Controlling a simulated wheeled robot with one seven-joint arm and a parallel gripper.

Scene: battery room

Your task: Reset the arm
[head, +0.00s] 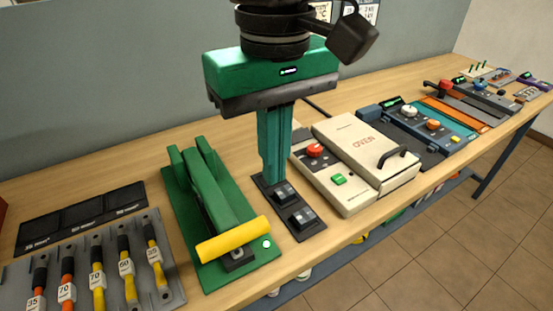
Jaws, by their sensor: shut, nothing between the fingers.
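My gripper (274,178) hangs from the top centre of the head view, with a green body and teal fingers pointing down. The fingers are together, with nothing visible between them. Their tips are close to the back of a small black panel (262,187) with two switches. Whether the tips touch the panel or the bench cannot be told. A green press-like device (220,215) with a yellow handle (233,240) stands just left of the fingers. A cream oven box (352,150) stands just right of them.
A grey tray (70,291) with several numbered, coloured cable lugs lies at the left front. A blue-grey unit (432,125) with knobs and other panels line the wooden bench (330,95) to the right. A grey wall (90,80) rises behind. The air above the bench's right side is free.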

